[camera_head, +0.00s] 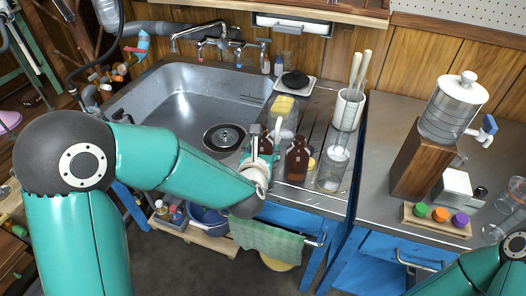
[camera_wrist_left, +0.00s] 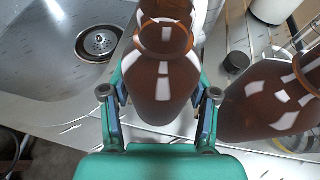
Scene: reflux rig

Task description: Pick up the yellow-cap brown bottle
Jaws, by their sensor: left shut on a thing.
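My left gripper (camera_head: 262,160) is over the drainboard beside the sink, shut on a brown bottle (camera_head: 266,144). In the left wrist view this bottle (camera_wrist_left: 163,82) stands between the two fingers of the gripper (camera_wrist_left: 162,95), one finger on each side; its neck looks open, and I see no yellow cap on it. A second brown bottle (camera_head: 297,160) stands just to the right, and it also shows in the left wrist view (camera_wrist_left: 275,98). A small yellow thing (camera_head: 312,163) shows beside the second bottle; I cannot tell whether it is a cap.
The steel sink (camera_head: 185,95) lies to the left. A glass jar with a white brush (camera_head: 334,168) stands right of the bottles, with a white utensil holder (camera_head: 347,110) behind it. A yellow sponge (camera_head: 284,106) lies farther back. A green towel (camera_head: 268,240) hangs in front.

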